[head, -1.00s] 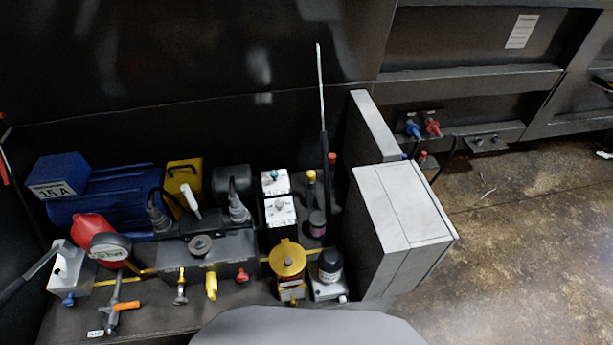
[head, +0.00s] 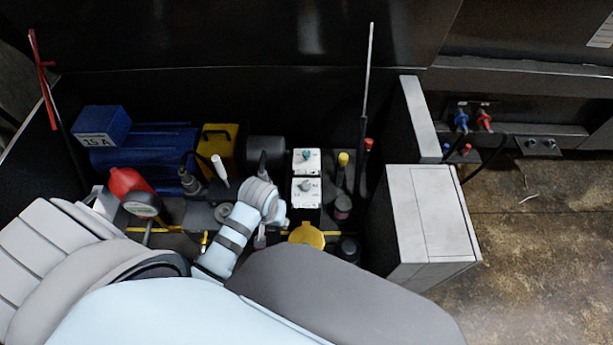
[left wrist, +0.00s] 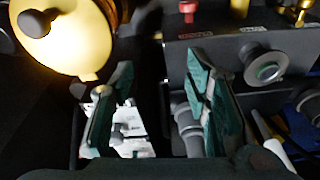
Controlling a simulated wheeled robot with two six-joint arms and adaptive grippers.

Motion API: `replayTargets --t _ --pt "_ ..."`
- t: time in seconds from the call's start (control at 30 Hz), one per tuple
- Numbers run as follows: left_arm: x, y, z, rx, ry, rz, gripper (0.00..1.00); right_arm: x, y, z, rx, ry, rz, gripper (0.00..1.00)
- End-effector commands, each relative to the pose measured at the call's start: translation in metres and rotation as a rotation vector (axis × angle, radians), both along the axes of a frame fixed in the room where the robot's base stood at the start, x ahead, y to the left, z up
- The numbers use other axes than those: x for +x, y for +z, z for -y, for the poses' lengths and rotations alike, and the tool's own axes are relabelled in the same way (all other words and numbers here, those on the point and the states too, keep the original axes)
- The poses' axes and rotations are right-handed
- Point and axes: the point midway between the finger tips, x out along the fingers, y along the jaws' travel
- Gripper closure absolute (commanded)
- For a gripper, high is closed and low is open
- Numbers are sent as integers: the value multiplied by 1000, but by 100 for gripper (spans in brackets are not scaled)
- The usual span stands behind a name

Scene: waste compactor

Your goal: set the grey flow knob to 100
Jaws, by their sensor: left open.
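The grey flow knob (head: 305,186) sits on the front one of two small white boxes on the machine. Its scale is too small to read. A green knob (head: 306,156) is on the box behind. My left gripper (head: 278,212) is just left of and in front of the grey knob, apart from it; its fingers hardly show in the head view. In the left wrist view the two dark green fingers (left wrist: 155,85) are spread with nothing between their tips. Part of a white box (left wrist: 130,135) with knobs shows behind the left finger, partly hidden. My right gripper is out of view.
A yellow round cap (head: 307,236) stands in front of the white boxes. A tall thin rod (head: 367,85) rises to their right, beside a grey cabinet (head: 430,215). A blue motor (head: 145,145) and a red-bodied gauge (head: 130,185) are left.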

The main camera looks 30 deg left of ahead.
Motion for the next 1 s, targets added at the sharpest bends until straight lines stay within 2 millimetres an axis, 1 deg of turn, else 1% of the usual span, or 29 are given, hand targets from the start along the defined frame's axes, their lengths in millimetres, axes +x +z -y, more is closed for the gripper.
replayTargets --t 0.03,0.1,0.17,0.2,0.27,0.3,0.4,0.5,0.57,0.67,0.77,0.9,1.0 --pt "23 23 2 -15 58 5 57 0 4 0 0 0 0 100" --pt "49 37 6 -40 156 -21 57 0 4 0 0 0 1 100" --pt "71 50 9 -60 240 -43 57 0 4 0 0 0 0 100" --pt "86 61 11 -71 292 -58 57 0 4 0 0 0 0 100" --pt "105 79 15 -87 368 -79 57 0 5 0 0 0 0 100" --pt "116 91 17 -96 414 -94 57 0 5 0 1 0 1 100" --pt "138 122 22 -111 514 -123 57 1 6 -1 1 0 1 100" --pt "149 139 25 -118 577 -144 57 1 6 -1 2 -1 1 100" --pt "151 138 26 -118 590 -151 57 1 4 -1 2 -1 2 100" --pt "150 120 26 -117 593 -154 57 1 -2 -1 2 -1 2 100" --pt "150 92 26 -118 592 -152 57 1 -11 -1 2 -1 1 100" --pt "150 49 26 -117 591 -151 57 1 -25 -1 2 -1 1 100" --pt "150 24 25 -118 590 -150 57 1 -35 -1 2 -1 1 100"
